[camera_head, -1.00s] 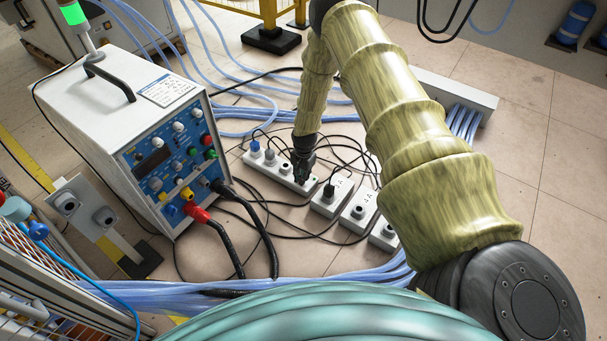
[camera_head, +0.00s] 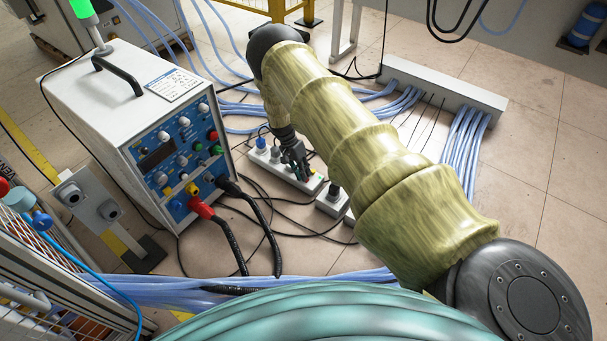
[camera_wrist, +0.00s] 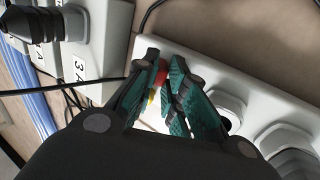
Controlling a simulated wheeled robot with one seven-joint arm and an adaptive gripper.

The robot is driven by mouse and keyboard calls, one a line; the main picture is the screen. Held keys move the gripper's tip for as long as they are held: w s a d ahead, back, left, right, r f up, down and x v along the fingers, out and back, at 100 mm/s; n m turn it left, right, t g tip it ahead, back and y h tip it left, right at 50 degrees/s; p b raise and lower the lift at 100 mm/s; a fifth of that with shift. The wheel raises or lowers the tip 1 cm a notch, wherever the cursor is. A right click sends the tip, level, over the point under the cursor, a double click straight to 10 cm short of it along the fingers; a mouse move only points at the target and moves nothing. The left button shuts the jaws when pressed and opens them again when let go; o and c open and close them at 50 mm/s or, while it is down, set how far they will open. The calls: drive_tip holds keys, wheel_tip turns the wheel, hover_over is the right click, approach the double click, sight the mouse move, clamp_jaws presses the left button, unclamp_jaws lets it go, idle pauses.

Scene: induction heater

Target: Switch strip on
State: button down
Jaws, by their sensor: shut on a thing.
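The white power strip (camera_head: 277,174) lies on the floor right of the blue-panelled heater unit, with plugs at its far left end. In the wrist view the strip (camera_wrist: 272,97) runs diagonally, with round sockets at the right. A small red switch (camera_wrist: 162,70) shows at the tips of my gripper (camera_wrist: 164,76), with a bit of yellow beside it. The green-padded fingers are close together, shut on the switch. In the head view my gripper (camera_head: 298,164) is low over the strip's near right part. The switch's position is largely hidden by the fingers.
The heater unit (camera_head: 125,110) stands left, with red and black cables in front. Separate white socket blocks, one (camera_head: 330,201) with a black plug, lie right of the strip, partly behind my arm. Loose black cords and blue hoses (camera_head: 463,140) cover nearby floor.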

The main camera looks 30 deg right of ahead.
idle(0.5)
drive_tip(key=c, duration=1.5)
unclamp_jaws()
drive_tip(key=v, duration=1.2)
drive_tip(key=shift+w, duration=0.1)
drive_tip(key=shift+f, duration=0.1)
